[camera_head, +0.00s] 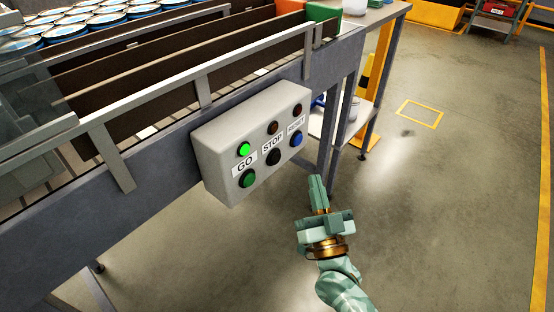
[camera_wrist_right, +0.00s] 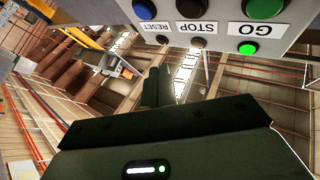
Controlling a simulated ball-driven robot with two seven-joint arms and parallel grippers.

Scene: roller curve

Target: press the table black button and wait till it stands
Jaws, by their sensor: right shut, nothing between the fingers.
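A grey control box (camera_head: 250,140) is fixed to the side of the conveyor frame. Its black button (camera_head: 273,157) sits in the middle under the STOP label, between a green GO button (camera_head: 248,178) and a blue RESET button (camera_head: 297,139). The lamp above GO (camera_head: 244,149) glows green; the other two lamps are dark. My right gripper (camera_head: 317,182) is shut and empty, below and right of the box, apart from it. In the right wrist view the box appears upside down, with the black button (camera_wrist_right: 190,9) at the top edge, beyond the fingers (camera_wrist_right: 157,87). My left gripper is not in view.
The conveyor (camera_head: 150,105) has metal rails and dark side guards, with several blue-and-white cans (camera_head: 85,20) at the back left. A side table (camera_head: 375,18) stands behind the box, with a yellow post beside it. The floor at the right is open.

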